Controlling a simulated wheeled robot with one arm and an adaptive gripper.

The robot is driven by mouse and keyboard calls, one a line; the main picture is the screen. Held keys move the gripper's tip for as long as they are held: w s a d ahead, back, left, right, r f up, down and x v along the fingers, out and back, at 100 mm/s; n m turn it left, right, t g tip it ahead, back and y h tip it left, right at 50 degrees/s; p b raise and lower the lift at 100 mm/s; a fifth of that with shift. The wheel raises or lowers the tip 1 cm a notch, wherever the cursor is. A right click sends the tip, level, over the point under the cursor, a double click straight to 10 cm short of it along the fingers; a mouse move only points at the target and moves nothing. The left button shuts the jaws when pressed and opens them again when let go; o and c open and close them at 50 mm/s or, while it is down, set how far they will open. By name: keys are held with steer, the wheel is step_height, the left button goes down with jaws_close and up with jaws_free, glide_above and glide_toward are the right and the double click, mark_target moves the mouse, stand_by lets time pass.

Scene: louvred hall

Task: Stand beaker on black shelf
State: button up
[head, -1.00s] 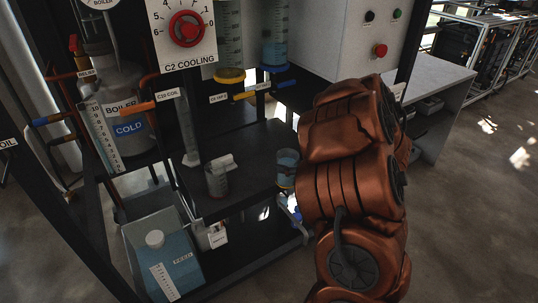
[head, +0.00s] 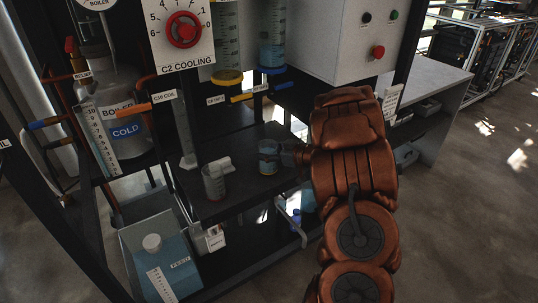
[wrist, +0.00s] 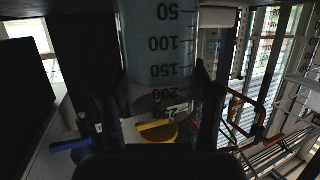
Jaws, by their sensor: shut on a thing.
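A clear beaker (head: 268,160) with blue liquid is in my gripper (head: 286,154). In the wrist view the beaker (wrist: 160,50) fills the upper middle, its printed scale upside down, with a finger on each side. In the head view it looks upright over the right part of the black shelf (head: 240,196). I cannot tell whether its base touches the shelf. My arm hides part of the gripper.
A second beaker (head: 214,182) with a white piece at its rim stands on the shelf to the left. A tall thin cylinder (head: 186,140) rises behind it. Tap handles (head: 250,97) hang above. A blue tank (head: 160,262) stands lower left.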

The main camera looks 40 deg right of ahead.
steer(key=shift+f, duration=0.45)
steer(key=shift+f, duration=0.1)
steer(key=o, duration=1.5)
steer(key=shift+c, duration=0.2)
steer(key=p+v, duration=0.1)
steer(key=v, duration=1.1)
